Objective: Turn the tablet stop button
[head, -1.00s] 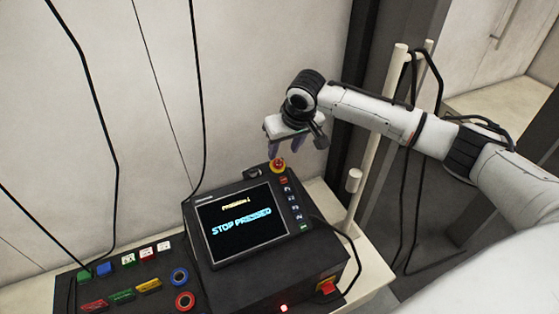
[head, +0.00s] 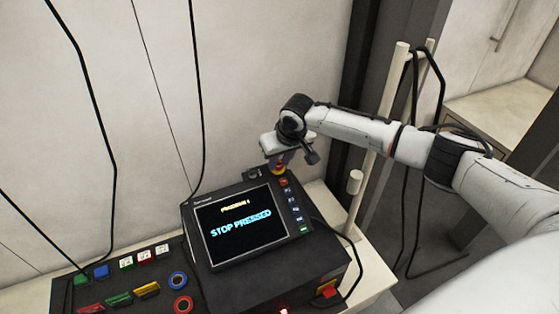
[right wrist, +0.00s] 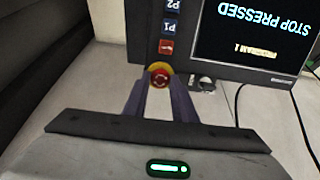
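The tablet (head: 240,226) stands on a dark box, and its screen reads "STOP PRESSED". Its stop button (right wrist: 160,76), red on a yellow ring, sits at the tablet's upper right corner in the head view. My right gripper (head: 278,166) is right above the button, pointing down, and hides most of it there. In the right wrist view the two dark fingers of the right gripper (right wrist: 160,88) are apart, with the button between their tips. I cannot tell whether they touch it. My left gripper is not in view.
A dark panel with coloured buttons (head: 138,262) lies left of the tablet. A black cable (head: 352,250) runs from the tablet's right side. A pale post (head: 375,150) with hanging cables stands close to my right arm. The wall is behind.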

